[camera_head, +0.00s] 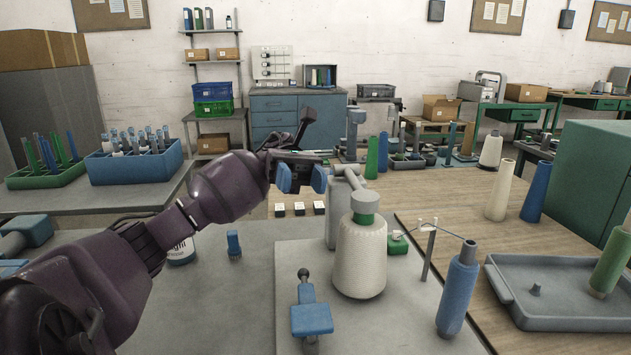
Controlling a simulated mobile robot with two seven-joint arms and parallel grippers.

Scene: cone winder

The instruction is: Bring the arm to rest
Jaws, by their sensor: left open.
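My left arm comes in from the left edge, dark purple, and reaches up over the grey table. My left gripper (302,178) is open, with its blue finger pads apart and nothing seen between them. In the picture it is just left of the winder's grey post and arm (345,195); I cannot tell the exact gap in depth. A cream yarn cone (360,255) with a green top stands upright at the winder. A blue cone (458,288) stands upright to its right. My right gripper is not in view.
A blue clamp-like piece (311,315) stands on the winder plate. A small blue piece (234,245) and a partly hidden tin (181,253) are near my arm. A grey tray (545,295) with a green cone (611,262) lies right. Cream (500,190) and blue cones (536,192) stand behind it.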

